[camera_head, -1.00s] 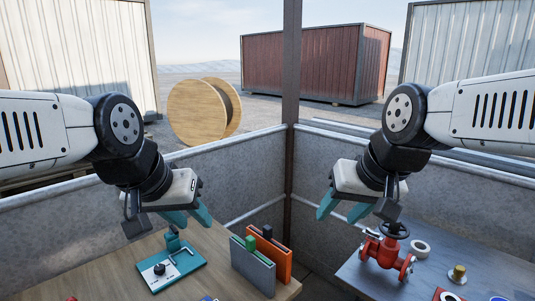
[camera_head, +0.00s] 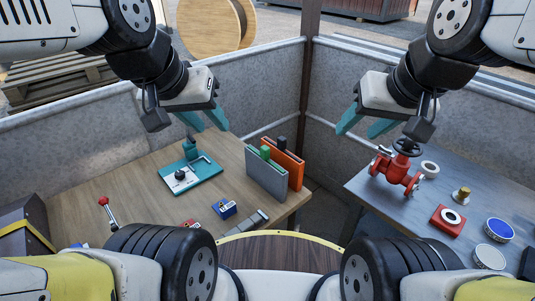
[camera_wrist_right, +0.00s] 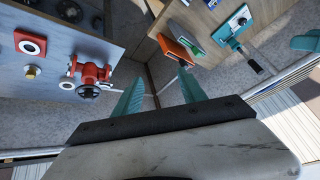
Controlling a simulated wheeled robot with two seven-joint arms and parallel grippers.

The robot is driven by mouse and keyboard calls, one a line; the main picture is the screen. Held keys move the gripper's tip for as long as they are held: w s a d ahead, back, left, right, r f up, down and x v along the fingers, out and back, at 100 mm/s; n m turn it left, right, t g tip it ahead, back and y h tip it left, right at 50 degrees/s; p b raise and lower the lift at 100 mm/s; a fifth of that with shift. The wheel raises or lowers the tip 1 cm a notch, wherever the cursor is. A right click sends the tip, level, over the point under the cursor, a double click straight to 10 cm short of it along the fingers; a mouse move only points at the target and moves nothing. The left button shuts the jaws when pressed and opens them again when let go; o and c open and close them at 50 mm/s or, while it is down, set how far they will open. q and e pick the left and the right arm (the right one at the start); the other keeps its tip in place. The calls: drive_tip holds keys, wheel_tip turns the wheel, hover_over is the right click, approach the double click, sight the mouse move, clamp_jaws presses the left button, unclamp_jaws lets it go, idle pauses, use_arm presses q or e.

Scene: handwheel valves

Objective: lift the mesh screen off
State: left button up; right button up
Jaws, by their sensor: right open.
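I cannot make out a mesh screen in either view. A red valve (camera_head: 396,168) with a black handwheel (camera_head: 407,147) stands on the grey table at the right; it also shows in the right wrist view (camera_wrist_right: 90,73). My right gripper (camera_head: 357,132) is open and empty above and left of the valve in the head view; its fingers also show in the right wrist view (camera_wrist_right: 160,76). My left gripper (camera_head: 213,129) is open and empty above the wooden table, near a teal plate fixture (camera_head: 205,171).
The wooden table (camera_head: 105,180) holds a grey panel (camera_head: 266,176), an orange panel (camera_head: 292,172), a blue block (camera_head: 223,208) and a red-handled lever (camera_head: 105,207). The grey table (camera_head: 408,210) also holds a white ring, a brass piece, a red square block (camera_head: 447,221) and blue-rimmed round parts.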

drive_tip(key=n+g+h, duration=0.2)
drive_tip(key=n+g, duration=0.4)
drive_tip(key=n, duration=2)
hover_over(265, 147)
wheel_tip(265, 147, down, 14)
drive_tip(key=shift+s+r, duration=0.1)
drive_tip(key=shift+r, duration=0.1)
wheel_tip(265, 147, down, 8)
drive_tip(key=shift+r, duration=0.1)
clamp_jaws()
